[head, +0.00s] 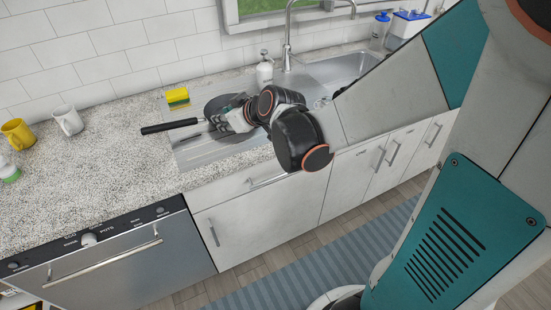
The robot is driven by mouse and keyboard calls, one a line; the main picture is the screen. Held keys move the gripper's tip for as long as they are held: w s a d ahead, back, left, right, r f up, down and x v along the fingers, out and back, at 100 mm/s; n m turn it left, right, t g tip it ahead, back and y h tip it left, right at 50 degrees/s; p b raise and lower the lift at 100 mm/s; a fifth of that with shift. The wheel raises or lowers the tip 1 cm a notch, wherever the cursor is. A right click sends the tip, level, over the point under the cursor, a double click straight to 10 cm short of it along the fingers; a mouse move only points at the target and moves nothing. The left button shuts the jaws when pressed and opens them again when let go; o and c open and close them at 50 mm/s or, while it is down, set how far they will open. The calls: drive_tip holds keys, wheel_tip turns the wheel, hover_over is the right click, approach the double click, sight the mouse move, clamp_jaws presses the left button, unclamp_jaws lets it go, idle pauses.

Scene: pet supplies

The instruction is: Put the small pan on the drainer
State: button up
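The small pan, with a dark grey body (216,103) and a long black handle (170,126) pointing left, is at the metal drainer (196,155) left of the sink. The pan appears to lie on or just above the drainer; contact is not clear. My gripper (218,122) reaches in from the right, at the pan near the inner end of the handle. My wrist and gripper cover the pan's right part. The fingers are small and dark against the pan, so their opening and any hold on it cannot be made out.
A yellow and green sponge (178,97) and a soap dispenser (265,70) stand behind the drainer. The tap (288,40) and sink basin (340,69) are to the right. Yellow (18,134) and white (68,121) mugs stand far left. The counter (95,175) between is clear.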

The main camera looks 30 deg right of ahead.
drive_tip(key=s+d+r+m+g+h, duration=0.1)
drive_tip(key=s+r+m, duration=0.1)
drive_tip(key=s, duration=0.9)
drive_tip(key=s+d+r+m+g+h, duration=0.2)
drive_tip(key=s+m, duration=0.1)
drive_tip(key=s, duration=0.9)
drive_tip(key=shift+s+g, duration=0.15)
drive_tip(key=shift+g, duration=0.15)
